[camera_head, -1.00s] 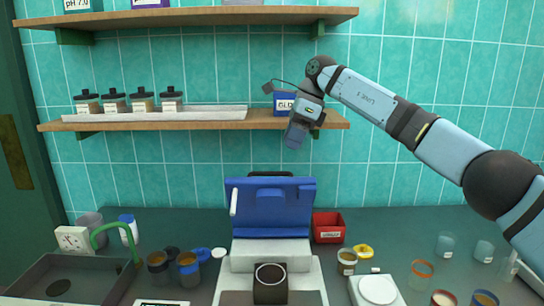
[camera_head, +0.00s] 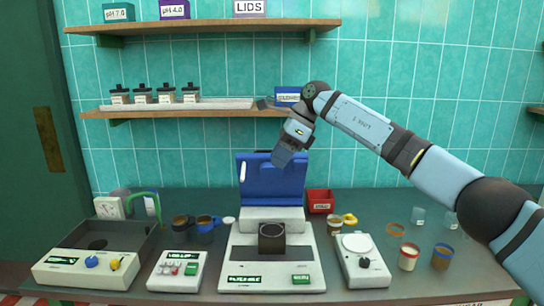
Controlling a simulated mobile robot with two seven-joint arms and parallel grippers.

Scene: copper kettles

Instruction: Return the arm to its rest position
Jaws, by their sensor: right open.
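My right arm comes in from the right. It is bent at the wrist, and its blue-grey links are raised over the right side of the counter. My right gripper (camera_head: 284,156) hangs tilted downward below the lower shelf, in front of the top of the raised blue lid (camera_head: 270,185) of the middle machine. It is open, and no object shows in it. My left arm and left gripper do not show.
The white machine (camera_head: 272,272) with a dark cup (camera_head: 271,238) stands below my gripper. A lower shelf (camera_head: 200,109) holds several jars and a blue box (camera_head: 288,95). Jars (camera_head: 409,257), a red bin (camera_head: 320,200) and a white round-topped device (camera_head: 362,262) stand rightward.

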